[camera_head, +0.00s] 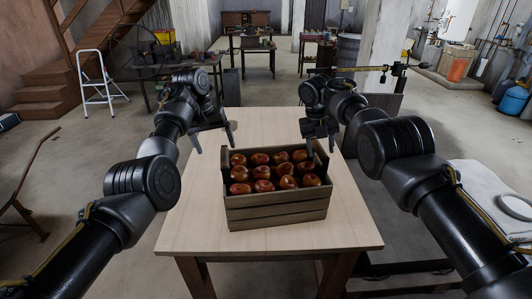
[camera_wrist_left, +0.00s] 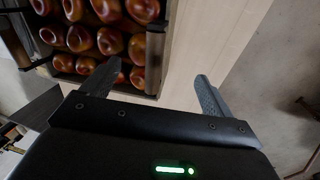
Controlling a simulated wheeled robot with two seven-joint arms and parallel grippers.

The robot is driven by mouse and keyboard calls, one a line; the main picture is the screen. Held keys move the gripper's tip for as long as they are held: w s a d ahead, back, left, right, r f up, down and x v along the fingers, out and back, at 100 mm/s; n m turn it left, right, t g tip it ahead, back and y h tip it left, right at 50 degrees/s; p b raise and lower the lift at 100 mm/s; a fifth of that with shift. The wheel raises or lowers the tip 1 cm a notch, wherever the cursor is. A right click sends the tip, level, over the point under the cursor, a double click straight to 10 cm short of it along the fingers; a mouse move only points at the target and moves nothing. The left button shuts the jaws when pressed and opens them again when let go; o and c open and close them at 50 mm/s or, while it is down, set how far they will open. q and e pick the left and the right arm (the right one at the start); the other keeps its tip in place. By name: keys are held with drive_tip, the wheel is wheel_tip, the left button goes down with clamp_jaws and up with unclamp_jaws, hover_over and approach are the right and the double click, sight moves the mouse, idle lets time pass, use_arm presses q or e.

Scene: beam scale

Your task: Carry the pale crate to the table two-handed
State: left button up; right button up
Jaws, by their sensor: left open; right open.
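In the left wrist view the open left fingers (camera_wrist_left: 157,72) are near a crate corner post (camera_wrist_left: 154,62), with apples (camera_wrist_left: 108,40) beyond. My right gripper (camera_head: 320,148) is open at the crate's far right corner. Whether its fingers touch the crate cannot be told.
The table is bare around the crate, with free room behind and to the left. A white-topped surface (camera_head: 485,185) with a round grey object (camera_head: 516,206) is at the right. A stepladder (camera_head: 97,82) and workbenches (camera_head: 180,65) stand farther back.

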drive_tip(key=shift+w+f, duration=0.45)
drive_tip(key=shift+s+r, duration=0.2)
use_arm(q)
wheel_tip(320, 180, up, 8)
drive_tip(key=a, duration=0.1)
drive_tip(key=shift+s+a+r, duration=0.15)
drive_tip(key=shift+s+a, duration=0.05)
drive_tip(key=shift+s, duration=0.2)
use_arm(e)
drive_tip(key=o, duration=0.8)
